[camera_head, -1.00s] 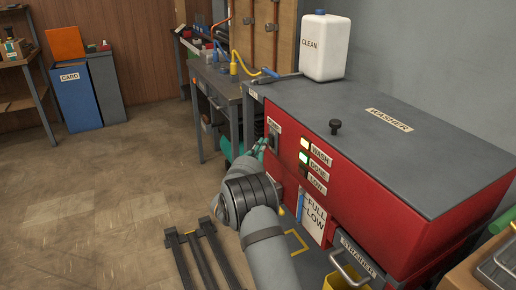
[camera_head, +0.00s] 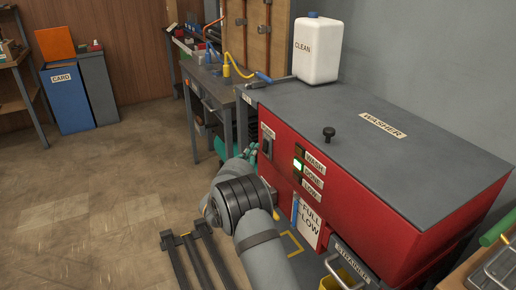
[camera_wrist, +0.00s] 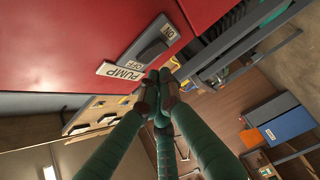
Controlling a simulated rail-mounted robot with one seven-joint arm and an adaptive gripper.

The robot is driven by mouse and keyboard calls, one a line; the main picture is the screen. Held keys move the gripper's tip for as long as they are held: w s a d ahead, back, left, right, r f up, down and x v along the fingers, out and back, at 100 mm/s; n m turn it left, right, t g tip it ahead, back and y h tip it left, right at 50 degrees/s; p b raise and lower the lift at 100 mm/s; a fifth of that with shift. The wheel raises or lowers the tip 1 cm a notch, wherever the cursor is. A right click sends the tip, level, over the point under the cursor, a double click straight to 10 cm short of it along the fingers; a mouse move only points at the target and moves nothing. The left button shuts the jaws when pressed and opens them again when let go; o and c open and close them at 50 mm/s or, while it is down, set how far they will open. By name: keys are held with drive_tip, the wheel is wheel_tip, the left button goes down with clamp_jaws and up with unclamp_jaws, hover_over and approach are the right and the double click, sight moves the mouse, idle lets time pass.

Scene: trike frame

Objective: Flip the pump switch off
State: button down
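The pump switch (camera_head: 267,142) is on the washer's red front, at its left end. In the wrist view the switch (camera_wrist: 154,49) is a dark plate with a grey lever, between an ON label (camera_wrist: 169,32) and an OFF label (camera_wrist: 133,65), above a PUMP label (camera_wrist: 121,72). The lever's lighter part lies toward the OFF end; its exact tilt is hard to tell. My gripper (camera_wrist: 160,88) has green fingers with the tips together and nothing visible between them. The tips are just below the switch in the picture; contact cannot be told. The gripper (camera_head: 248,153) also shows beside the panel.
On the washer (camera_head: 400,160) the DONE lamp (camera_head: 298,165) glows green; the WASH lamp (camera_head: 298,151) is dark. A dark rack (camera_head: 196,258) is on the floor left of my arm. The floor at left is clear.

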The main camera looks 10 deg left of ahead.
drive_tip(key=s+a+r, duration=0.1)
drive_tip(key=s+a, duration=0.2)
drive_tip(key=s, duration=0.8)
drive_tip(key=shift+r, duration=0.1)
